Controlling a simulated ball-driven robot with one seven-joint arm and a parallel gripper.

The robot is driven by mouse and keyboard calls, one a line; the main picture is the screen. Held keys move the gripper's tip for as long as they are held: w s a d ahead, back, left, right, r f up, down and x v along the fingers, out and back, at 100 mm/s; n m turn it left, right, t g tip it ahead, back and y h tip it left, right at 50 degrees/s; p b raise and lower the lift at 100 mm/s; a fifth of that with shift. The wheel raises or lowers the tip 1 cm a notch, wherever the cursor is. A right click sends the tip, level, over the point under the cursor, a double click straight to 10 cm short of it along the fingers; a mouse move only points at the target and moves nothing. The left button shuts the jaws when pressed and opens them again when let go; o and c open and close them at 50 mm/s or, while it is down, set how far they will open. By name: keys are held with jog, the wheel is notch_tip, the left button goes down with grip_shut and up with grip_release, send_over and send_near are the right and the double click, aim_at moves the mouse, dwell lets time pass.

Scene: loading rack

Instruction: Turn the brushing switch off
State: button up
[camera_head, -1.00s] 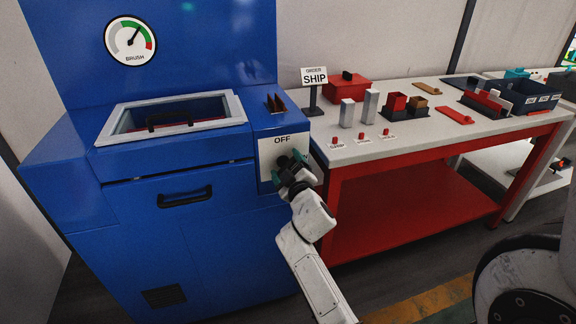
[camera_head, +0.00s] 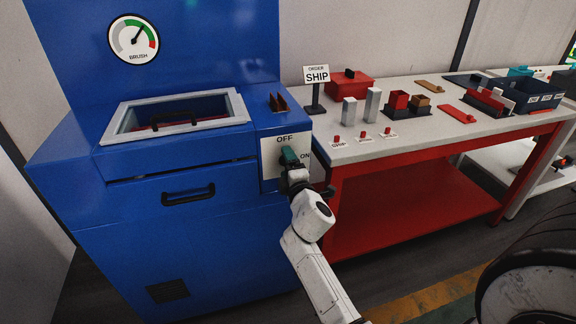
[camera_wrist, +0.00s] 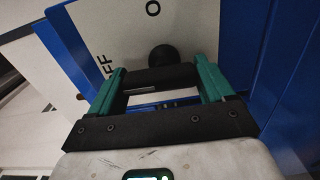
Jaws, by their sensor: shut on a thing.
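The brushing switch is on a white plate (camera_head: 268,160) on the front right of the blue machine, marked OFF at the top and ON at the right. My gripper (camera_head: 290,157) is at the plate and covers most of the switch in the head view. In the wrist view, the teal fingers of my gripper (camera_wrist: 160,85) are shut on the black switch handle (camera_wrist: 160,78), a bar between them. A round black knob end (camera_wrist: 162,55) shows beyond it, against the plate. Which mark the handle points at cannot be told.
The blue machine (camera_head: 120,225) carries a BRUSH gauge (camera_head: 134,39), its needle up and right, and a framed window (camera_head: 175,117). The red-framed table (camera_head: 440,125) stands close on the right with a SHIP sign (camera_head: 317,75), small red switches and boxes. Floor in front is free.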

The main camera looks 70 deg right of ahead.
jog(key=shift+f+n, duration=0.1)
jog(key=shift+n, duration=0.2)
jog(key=o, duration=0.9)
jog(key=shift+b+v, duration=0.85)
jog(key=shift+v, duration=4.6)
jog(key=s+a+f+m+g+y, duration=0.3)
jog(key=a+f+y, duration=0.1)
jog(key=a, duration=0.5)
jog(key=s+a+f+m+g+y+p, duration=0.1)
jog(key=s+a+f+m+g+y, duration=0.2)
jog(key=a+f, duration=0.4)
jog(key=s+a+f+m+g+y, duration=0.2)
jog(key=s+a+f+g+y, duration=0.2)
jog(key=a, duration=0.6)
jog(key=shift+s+a+f+m+g+y, duration=0.2)
jog(key=shift+s+f+y, duration=0.2)
jog(key=shift+y, duration=0.25)
jog(key=shift+s+a+f+m+g+y, duration=0.1)
jog(key=shift+s+a+f+m+y, duration=0.15)
jog(key=shift+f+y, duration=0.35)
